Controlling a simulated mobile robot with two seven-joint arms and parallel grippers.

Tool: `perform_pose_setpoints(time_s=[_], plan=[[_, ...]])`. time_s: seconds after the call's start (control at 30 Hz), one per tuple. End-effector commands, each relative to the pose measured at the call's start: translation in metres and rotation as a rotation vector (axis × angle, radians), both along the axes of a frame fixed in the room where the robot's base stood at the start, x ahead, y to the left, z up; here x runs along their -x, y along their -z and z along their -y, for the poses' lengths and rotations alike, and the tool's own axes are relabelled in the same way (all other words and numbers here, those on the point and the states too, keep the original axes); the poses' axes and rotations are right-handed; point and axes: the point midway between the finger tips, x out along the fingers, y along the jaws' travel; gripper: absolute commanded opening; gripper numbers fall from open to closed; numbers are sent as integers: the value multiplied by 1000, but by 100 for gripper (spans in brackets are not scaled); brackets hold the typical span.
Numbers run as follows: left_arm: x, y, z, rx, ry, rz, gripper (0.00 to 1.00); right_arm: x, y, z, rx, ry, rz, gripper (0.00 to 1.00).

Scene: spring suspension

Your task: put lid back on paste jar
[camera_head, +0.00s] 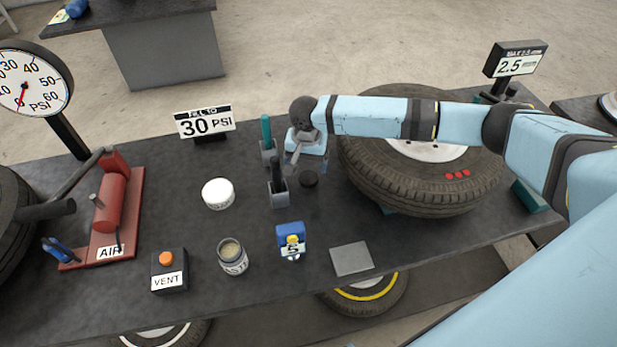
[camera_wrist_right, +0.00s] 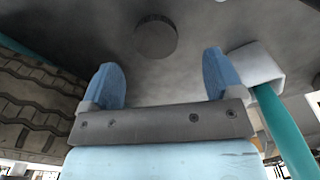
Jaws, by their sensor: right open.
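The open paste jar (camera_head: 233,257) stands upright on the dark bench, with pale paste showing in its mouth and a white label on its side. A dark round disc (camera_head: 308,178), which looks like its lid, lies flat on the bench behind and to the right of the jar. My right gripper (camera_head: 296,156) is near the disc and above the bench, beside the tool holders. In the right wrist view its two blue fingertips (camera_wrist_right: 160,78) are apart with nothing between them, and the disc (camera_wrist_right: 156,38) lies beyond them. My left gripper is not in view.
Holders with teal and dark handles (camera_head: 278,193) stand close to my right gripper. A tire (camera_head: 425,195) lies to the right. A white round tub (camera_head: 218,194), blue gauge (camera_head: 291,240), grey plate (camera_head: 351,259) and vent box (camera_head: 169,270) surround the jar. Bench between them is bare.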

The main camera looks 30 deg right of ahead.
Motion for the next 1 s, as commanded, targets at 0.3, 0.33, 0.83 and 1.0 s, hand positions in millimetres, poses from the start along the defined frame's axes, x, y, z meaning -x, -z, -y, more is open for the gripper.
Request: perform_pose_setpoints(time_s=[0.3,0.33,0.83,1.0], plan=[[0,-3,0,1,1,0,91,1,12,2,2,0,-3,86],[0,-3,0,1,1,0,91,2,16,3,2,0,-3,86],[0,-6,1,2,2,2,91,3,52,5,-1,0,-1,86],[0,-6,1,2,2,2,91,3,52,5,-1,0,-1,79]])
